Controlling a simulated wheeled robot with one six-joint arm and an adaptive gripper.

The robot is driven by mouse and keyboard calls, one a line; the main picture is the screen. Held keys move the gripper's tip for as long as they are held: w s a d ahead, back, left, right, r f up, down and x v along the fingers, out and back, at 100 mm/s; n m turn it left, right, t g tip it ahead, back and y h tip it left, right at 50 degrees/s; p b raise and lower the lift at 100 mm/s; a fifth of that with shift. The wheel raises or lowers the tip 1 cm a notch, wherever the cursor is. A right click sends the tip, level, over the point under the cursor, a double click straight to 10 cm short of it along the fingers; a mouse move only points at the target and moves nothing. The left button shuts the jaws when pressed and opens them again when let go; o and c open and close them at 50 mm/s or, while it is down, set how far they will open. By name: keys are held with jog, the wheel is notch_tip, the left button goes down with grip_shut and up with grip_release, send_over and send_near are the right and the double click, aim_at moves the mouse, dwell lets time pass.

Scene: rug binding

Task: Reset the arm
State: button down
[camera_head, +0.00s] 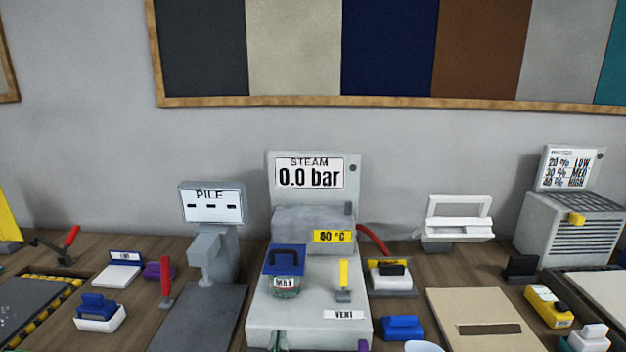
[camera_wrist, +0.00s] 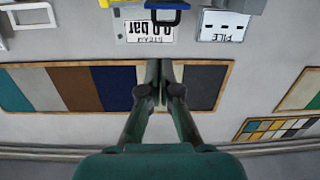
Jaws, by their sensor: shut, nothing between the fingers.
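My gripper (camera_wrist: 158,68) shows in the wrist view with its two dark fingers together and nothing between them. It points toward the wall and the hanging sample board, and the picture there is upside down. The steam unit (camera_head: 262,310) stands in the middle of the bench with a display (camera_head: 309,173) reading 0.0 bar.
The PILE gauge (camera_head: 212,203) stands left of the steam unit. A white iron-like tool (camera_head: 458,218) and a grey vented box (camera_head: 570,228) stand to the right. Several small blue, yellow and red-handled tools lie along the bench. The sample board (camera_head: 390,50) hangs on the wall.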

jog(key=s+d+f+n, duration=0.1)
jog(key=d+f, duration=0.1)
jog(key=f, duration=0.2)
jog(key=s+d+f+y, duration=0.1)
jog(key=s+d+f, duration=0.1)
jog(key=d+f, duration=0.1)
jog(key=s+d+f+n+g, duration=0.1)
jog(key=s+d+f, duration=0.1)
jog(key=f, duration=0.3)
jog(key=shift+d+f+n+y, duration=0.25)
jog(key=shift+d+n+y, duration=0.05)
jog(key=shift+d, duration=0.3)
jog(key=s+d+f+g, duration=0.1)
jog(key=s+d+f, duration=0.6)
jog(key=s+f, duration=0.15)
jog(key=s+d+m, duration=0.1)
jog(key=s+d, duration=0.3)
jog(key=s, duration=0.8)
jog(key=s+d+r+m+h, duration=0.1)
jog(key=s+d, duration=0.4)
jog(key=s, duration=0.8)
jog(key=shift+r+m+h, duration=0.3)
jog(key=shift+m, duration=0.3)
